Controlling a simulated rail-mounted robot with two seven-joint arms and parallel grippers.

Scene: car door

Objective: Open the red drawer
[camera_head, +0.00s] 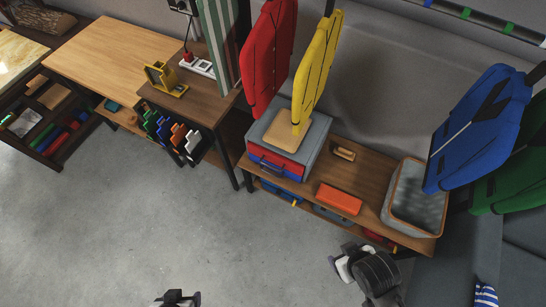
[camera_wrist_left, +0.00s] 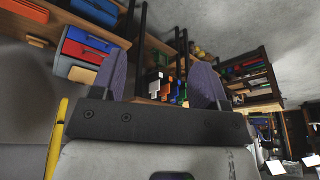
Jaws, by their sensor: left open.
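The red drawer (camera_head: 278,160) is in the front of a small grey cabinet (camera_head: 312,147) on the wooden bench, with a blue drawer against it. It looks closed. The red drawer also shows at upper left in the left wrist view (camera_wrist_left: 84,52), beside the blue drawer (camera_wrist_left: 93,37). My left gripper (camera_head: 178,296) is at the bottom edge of the head view, well away from the cabinet. In the left wrist view its two purple fingers (camera_wrist_left: 161,78) stand apart, with nothing between them. My right arm shows at lower right; its fingers cannot be made out.
A wooden block (camera_head: 287,137) lies on the cabinet, below hanging red (camera_head: 268,60) and yellow (camera_head: 318,70) seat-shaped pieces. An orange-red box (camera_head: 339,199) and a grey bin (camera_head: 396,190) are on the bench (camera_head: 375,180). The floor (camera_head: 150,225) in front is clear.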

